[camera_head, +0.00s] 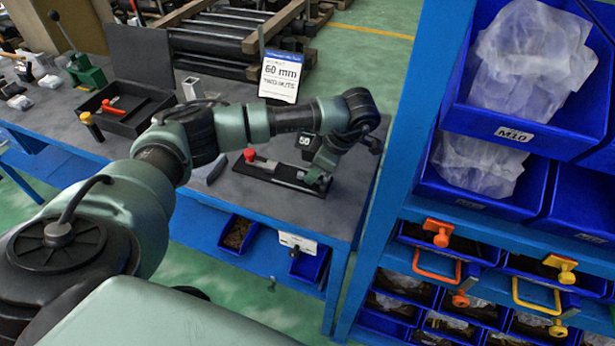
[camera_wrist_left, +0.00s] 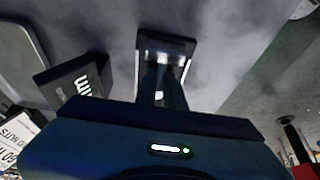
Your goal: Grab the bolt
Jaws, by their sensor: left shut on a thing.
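My left gripper (camera_head: 317,177) reaches down to the right end of a black fixture on the workbench. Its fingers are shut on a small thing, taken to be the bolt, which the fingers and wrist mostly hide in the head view. In the left wrist view the gripper (camera_wrist_left: 160,88) points at a black frame, where a small silvery piece (camera_wrist_left: 166,52) shows at the fingertips. Its exact shape is too dark to tell. My right gripper is in neither view.
The black fixture (camera_head: 270,175) has a red knob (camera_head: 250,155). A small black box (camera_head: 307,142) and a "60 mm" sign (camera_head: 281,77) stand behind. An open black case (camera_head: 128,105) lies left. A blue rack with bins (camera_head: 510,135) stands close on the right.

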